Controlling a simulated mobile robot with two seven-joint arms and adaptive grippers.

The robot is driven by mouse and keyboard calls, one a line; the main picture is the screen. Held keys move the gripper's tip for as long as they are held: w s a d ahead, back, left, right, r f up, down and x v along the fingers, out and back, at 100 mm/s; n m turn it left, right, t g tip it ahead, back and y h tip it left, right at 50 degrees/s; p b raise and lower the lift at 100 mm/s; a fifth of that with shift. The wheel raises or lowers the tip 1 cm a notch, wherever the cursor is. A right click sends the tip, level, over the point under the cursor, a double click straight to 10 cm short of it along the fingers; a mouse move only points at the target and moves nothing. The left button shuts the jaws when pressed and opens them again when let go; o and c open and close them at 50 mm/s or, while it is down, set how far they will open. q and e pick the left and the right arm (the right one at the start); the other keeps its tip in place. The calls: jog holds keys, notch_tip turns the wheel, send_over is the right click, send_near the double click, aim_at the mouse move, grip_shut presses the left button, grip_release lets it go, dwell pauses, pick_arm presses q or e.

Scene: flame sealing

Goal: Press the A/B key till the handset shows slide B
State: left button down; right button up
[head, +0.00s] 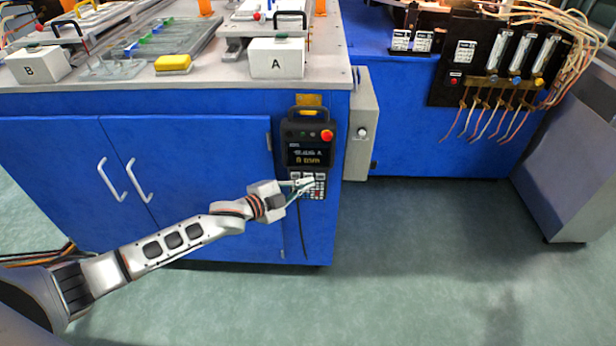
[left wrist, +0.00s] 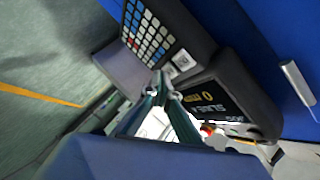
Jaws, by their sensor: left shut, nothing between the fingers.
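The black handset (head: 306,133) hangs on the front of the blue cabinet, with a lit screen (head: 308,154), a red knob and a keypad. The screen's upper line ends in A; in the left wrist view the screen (left wrist: 212,108) appears to read slide A. The keypad (left wrist: 147,36) also shows there, with blue, white and grey keys. Key labels are too small to read, so I cannot tell which is the A/B key. My left gripper (head: 309,183) is shut and empty, its tips at the upper keypad; contact is unclear. My right gripper is out of view.
White blocks marked B (head: 38,65) and A (head: 277,59) and a yellow sponge-like block (head: 173,63) stand on the cabinet top. A grey box (head: 361,125) is right of the handset. A cable hangs below the handset. The green floor in front is clear.

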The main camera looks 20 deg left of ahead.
pick_arm(q)
jog(key=shift+w+a, duration=0.15)
jog(key=shift+w, duration=0.3)
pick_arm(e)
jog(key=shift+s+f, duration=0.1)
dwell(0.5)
pick_arm(q)
jog(key=shift+s+d+r+p, duration=0.15)
jog(key=shift+s+d+p, duration=0.1)
jog(key=shift+s+p, duration=0.25)
jog(key=shift+s, duration=0.35)
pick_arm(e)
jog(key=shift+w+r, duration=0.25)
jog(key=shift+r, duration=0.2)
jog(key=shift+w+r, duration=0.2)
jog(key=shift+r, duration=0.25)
pick_arm(q)
jog(key=s, duration=0.1)
jog(key=s+d+p, duration=0.1)
jog(key=s, duration=0.1)
jog(key=s+p, duration=0.1)
jog(key=shift+s+d, duration=0.25)
jog(key=shift+s, duration=0.15)
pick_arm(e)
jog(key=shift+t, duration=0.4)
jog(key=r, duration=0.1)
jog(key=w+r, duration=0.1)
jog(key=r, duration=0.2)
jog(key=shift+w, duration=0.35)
